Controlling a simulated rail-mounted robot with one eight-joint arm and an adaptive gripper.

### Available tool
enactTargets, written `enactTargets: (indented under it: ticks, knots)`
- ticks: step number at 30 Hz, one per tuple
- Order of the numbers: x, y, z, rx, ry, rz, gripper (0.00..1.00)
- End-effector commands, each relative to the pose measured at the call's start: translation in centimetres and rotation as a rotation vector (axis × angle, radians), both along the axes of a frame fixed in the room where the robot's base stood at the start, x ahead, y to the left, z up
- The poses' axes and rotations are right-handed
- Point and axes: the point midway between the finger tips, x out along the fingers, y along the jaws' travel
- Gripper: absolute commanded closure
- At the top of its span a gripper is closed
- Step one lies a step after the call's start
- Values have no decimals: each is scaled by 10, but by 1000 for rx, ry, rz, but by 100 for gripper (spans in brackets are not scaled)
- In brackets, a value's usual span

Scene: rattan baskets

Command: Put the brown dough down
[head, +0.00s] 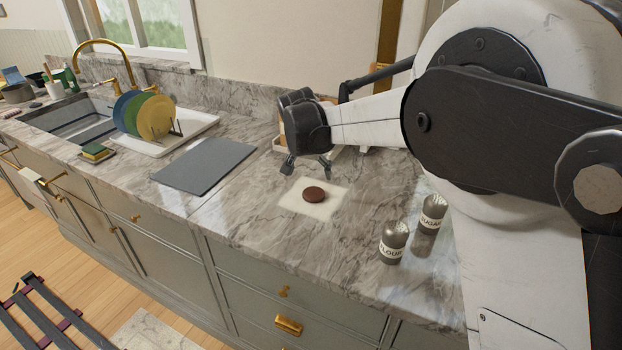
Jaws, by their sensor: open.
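The brown dough (313,195) is a small round disc lying flat on a pale square sheet (296,205) on the marble counter. My gripper (307,169) hangs above and slightly behind the dough, fingers pointing down. Its two fingers are spread apart, with nothing between them. A gap shows between the fingertips and the dough.
Flour (394,243) and sugar (432,214) shakers stand right of the sheet, near my arm. A grey board (205,165) lies to the left. A rack with colored plates (155,118) stands on a white tray by the sink (72,122). Counter around the sheet is clear.

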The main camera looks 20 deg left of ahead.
Motion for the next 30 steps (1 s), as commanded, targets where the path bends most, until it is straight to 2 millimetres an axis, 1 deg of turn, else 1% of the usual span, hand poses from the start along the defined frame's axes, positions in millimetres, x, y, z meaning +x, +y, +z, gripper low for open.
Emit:
enactTargets:
  ticks: [4,11,14,17,20,21,23,24,26,27,29,30]
  knots:
    - [-3,0,7,0,0,0,25]
    - [-3,-1,7,0,0,0,25]
    - [-4,-9,13,0,-1,-1,25]
    - [-6,-31,26,4,-5,-4,25]
    - [-12,-66,47,11,-11,-7,25]
    - [-16,-82,56,14,-15,-8,25]
    - [-22,-106,69,16,-20,-10,25]
    - [-27,-121,76,19,-25,-9,25]
    - [-35,-143,87,23,-32,-10,25]
    - [-42,-158,94,25,-34,-12,25]
    - [-52,-180,103,28,-42,-13,25]
    - [-59,-195,108,30,-47,-14,25]
